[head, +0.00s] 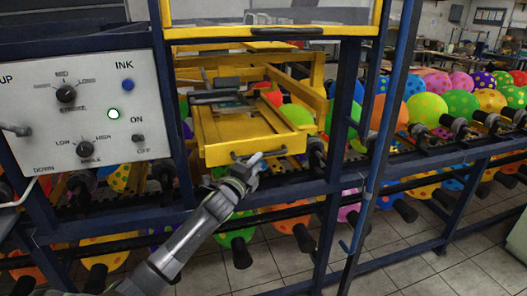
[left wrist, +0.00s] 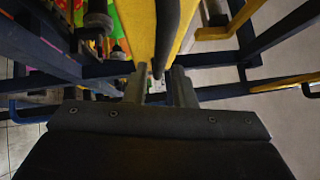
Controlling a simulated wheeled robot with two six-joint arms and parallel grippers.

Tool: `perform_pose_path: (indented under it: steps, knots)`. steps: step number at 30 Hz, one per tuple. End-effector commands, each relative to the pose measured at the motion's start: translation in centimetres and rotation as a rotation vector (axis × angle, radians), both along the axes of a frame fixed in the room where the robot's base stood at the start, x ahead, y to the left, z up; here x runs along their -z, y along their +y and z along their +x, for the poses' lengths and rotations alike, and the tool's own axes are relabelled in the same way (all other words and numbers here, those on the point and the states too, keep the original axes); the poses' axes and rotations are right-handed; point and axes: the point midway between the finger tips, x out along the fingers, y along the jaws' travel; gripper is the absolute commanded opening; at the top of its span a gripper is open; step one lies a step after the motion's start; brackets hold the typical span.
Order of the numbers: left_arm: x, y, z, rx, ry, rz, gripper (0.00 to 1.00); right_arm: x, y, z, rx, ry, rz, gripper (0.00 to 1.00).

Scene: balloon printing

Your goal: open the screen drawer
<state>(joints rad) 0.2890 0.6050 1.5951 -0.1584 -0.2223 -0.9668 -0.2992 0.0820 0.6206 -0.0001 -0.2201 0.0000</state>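The screen drawer (head: 225,128) is a yellow frame in the head view, inside the blue machine frame and below the yellow-framed window. A dark handle (head: 242,156) runs along its front edge. My left gripper (head: 258,162) is right at this handle, at the drawer's front. In the left wrist view, the two fingers of my left gripper (left wrist: 160,88) stand apart, with the dark handle (left wrist: 170,35) extending toward the gap between them. I cannot tell whether a finger touches the handle. My right gripper is in neither view.
A white control panel (head: 85,115) with knobs and a green light stands left of the drawer. Blue posts (head: 343,110) flank the opening. Rows of spotted balloons (head: 425,108) on dark holders run behind and to the right. The tiled floor (head: 470,255) shows in front.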

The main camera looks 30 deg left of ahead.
Motion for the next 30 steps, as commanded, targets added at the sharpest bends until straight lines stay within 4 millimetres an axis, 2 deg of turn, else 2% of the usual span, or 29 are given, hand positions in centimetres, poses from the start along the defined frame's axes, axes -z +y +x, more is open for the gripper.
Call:
perform_pose_path:
  steps: [3,10,15,24,25,30]
  knots:
    - [-0.6,0.1,1.8,-0.001,0.0,-0.003,0.23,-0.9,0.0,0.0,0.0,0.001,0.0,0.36]
    - [-0.7,0.3,3.9,0.0,0.0,0.0,0.23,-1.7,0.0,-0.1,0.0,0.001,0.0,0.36]
    - [-0.7,0.3,4.6,0.0,0.0,-0.001,0.23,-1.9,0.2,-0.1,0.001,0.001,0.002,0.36]
    - [-0.7,0.3,4.8,0.0,0.0,0.0,0.23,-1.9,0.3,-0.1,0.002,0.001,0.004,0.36]
    - [-0.7,0.3,4.8,0.0,0.0,0.0,0.22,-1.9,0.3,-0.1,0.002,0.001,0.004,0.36]
    - [-0.6,0.3,4.8,0.0,0.0,0.0,0.0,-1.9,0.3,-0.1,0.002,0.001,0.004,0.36]
